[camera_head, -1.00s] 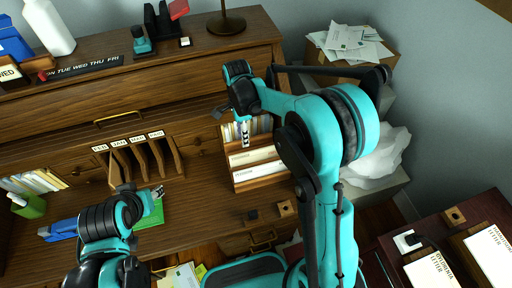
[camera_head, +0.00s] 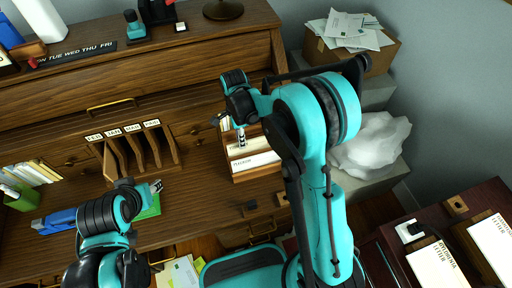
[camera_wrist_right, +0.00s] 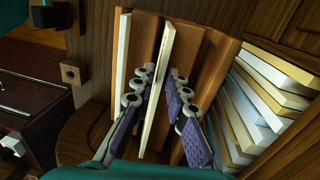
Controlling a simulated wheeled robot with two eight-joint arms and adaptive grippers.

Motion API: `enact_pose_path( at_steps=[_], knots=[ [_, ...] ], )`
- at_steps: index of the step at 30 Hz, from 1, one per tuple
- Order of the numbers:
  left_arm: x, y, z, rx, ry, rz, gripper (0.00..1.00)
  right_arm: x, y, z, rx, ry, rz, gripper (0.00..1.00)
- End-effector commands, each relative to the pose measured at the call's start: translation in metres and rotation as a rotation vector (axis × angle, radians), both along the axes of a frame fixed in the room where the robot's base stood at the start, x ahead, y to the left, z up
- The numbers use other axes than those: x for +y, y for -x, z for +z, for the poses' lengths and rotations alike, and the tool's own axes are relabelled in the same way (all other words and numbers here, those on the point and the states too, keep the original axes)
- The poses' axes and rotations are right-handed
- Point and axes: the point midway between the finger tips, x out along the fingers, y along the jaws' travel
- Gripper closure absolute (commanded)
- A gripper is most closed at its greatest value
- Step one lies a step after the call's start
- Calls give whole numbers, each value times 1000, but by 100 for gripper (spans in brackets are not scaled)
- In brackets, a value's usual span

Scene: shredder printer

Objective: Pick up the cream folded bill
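In the right wrist view, a thin cream folded bill (camera_wrist_right: 160,75) stands on edge between the brown dividers of a wooden sorter (camera_wrist_right: 208,65). My right gripper (camera_wrist_right: 156,88) is open, with one finger on either side of the bill. The left-hand finger is close to it; contact is unclear. A gap shows on the right. In the head view, my right gripper (camera_head: 241,138) points down into the sorter (camera_head: 258,172), and the arm hides part of it. My left gripper (camera_head: 157,186) is over a green item (camera_head: 150,208) on the desk; its opening is too small to judge.
Another pale bill (camera_wrist_right: 123,60) stands in the sorter's left slot. Several cream and bluish envelopes (camera_wrist_right: 262,95) are packed close on the right. A labelled wooden rack (camera_head: 140,150) stands left of the sorter. Open desk surface lies in front.

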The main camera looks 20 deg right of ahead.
Motion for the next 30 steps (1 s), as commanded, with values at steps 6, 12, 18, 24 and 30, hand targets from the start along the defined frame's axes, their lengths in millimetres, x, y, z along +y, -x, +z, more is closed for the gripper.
enact_pose_path(
  at_steps=[6, 12, 18, 24, 30],
  knots=[
    [0, 0, 0, 0, 0, 0, 60, 0, 0, 0, 0, 0, 0, 100],
    [0, 0, 1, 0, 0, 0, 60, 0, 0, 2, 0, 0, 0, 100],
    [0, 0, 13, 0, 0, 0, 60, 0, 0, 31, 0, 0, 0, 100],
    [0, 0, 27, 0, 0, 0, 60, 0, 0, 74, 0, 0, 0, 100],
    [0, 0, 36, 0, 0, 0, 60, 0, 0, 101, 0, 0, 0, 100]
  ],
)
